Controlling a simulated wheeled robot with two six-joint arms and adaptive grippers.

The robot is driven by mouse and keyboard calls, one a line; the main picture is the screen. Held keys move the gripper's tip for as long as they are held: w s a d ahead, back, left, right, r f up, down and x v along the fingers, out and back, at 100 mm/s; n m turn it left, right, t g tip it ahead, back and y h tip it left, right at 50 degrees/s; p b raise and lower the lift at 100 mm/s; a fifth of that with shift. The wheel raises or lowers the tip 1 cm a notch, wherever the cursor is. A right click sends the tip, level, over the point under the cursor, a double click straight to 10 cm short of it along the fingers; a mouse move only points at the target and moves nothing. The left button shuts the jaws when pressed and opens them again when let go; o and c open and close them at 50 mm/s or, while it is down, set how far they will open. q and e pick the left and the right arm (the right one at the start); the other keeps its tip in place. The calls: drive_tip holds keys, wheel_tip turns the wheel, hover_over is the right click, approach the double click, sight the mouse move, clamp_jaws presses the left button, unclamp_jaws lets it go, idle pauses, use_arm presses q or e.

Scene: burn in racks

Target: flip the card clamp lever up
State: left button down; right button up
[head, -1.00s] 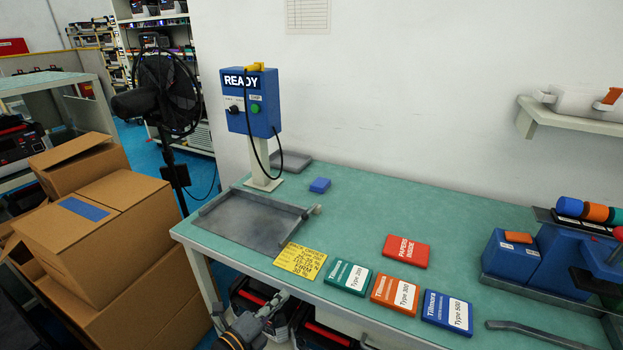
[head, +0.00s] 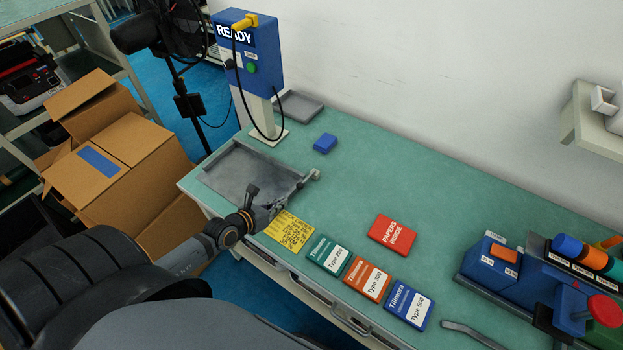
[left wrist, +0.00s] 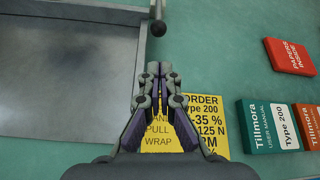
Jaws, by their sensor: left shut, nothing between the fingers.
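A grey tray (head: 240,172) lies at the left end of the green bench. A short grey lever with a round knob (head: 315,174) sticks out at its right corner; the left wrist view shows the knob (left wrist: 158,28) just beyond my fingertips. I take it for the card clamp lever. My left gripper (head: 278,208) is shut and empty, at the tray's front right corner, above the yellow order card (head: 290,232). In the left wrist view my left gripper (left wrist: 153,70) covers part of the card (left wrist: 208,118) and appears apart from the knob. My right gripper is out of view.
Teal, orange and blue manuals (head: 408,306) lie along the bench front, with a red papers folder (head: 392,235) behind them. A blue READY box (head: 249,55) stands on a post behind the tray.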

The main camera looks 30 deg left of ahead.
sight(297, 200)
use_arm(q)
drive_tip(key=shift+v, duration=0.85)
drive_tip(key=b+x, duration=0.4)
drive_tip(key=x, duration=0.6)
drive_tip(key=shift+w+f, duration=0.1)
drive_tip(key=shift+w, duration=0.25)
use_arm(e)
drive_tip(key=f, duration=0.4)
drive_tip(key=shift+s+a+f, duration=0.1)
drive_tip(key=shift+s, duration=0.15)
